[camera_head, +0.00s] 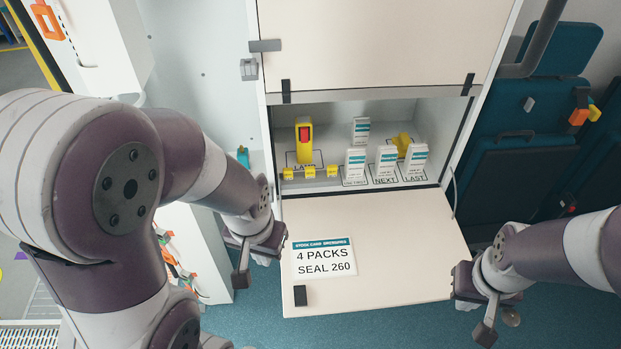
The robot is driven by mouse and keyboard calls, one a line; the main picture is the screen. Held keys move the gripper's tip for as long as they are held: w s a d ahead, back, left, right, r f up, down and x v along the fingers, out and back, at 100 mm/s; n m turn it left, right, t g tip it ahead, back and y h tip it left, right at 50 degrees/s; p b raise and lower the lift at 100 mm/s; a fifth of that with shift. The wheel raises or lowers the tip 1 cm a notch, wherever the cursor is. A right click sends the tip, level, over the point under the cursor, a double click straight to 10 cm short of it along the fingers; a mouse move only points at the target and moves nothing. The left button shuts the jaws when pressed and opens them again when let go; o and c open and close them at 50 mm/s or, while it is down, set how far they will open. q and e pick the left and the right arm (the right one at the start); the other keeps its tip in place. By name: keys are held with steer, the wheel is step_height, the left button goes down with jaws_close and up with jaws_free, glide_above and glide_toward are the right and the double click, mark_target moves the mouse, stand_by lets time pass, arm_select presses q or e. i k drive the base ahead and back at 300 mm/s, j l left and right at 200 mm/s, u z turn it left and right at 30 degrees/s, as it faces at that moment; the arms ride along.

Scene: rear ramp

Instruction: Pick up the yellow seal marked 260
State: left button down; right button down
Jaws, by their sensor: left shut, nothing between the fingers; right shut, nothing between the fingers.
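Several small yellow seals (310,172) sit in a row at the front left of the open cabinet compartment; their numbers are too small to read. A yellow tool with a red part (304,142) stands upright just behind them. My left gripper (252,266) is shut and empty, left of the lowered door and below the seals in the picture, apart from them. My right gripper (493,322) is shut and empty, at the lower right beyond the door's right edge.
The lowered door (400,240) carries a label (324,260) reading "4 PACKS SEAL 260". White packs (387,160) stand right of the seals, with a yellow object (403,142) behind them. An upper panel (380,40) overhangs the compartment. Teal seats (525,170) stand at right.

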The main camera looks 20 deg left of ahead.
mark_target(309, 171)
steer(key=i+j+u, duration=0.1)
steer(key=j, duration=0.3)
steer(key=i+j+u, duration=0.1)
steer(key=j, duration=0.3)
steer(key=i+j+u, duration=0.1)
steer(key=j, duration=0.25)
steer(key=i+j+u, duration=0.1)
steer(key=i+j, duration=0.2)
steer(key=j, duration=0.1)
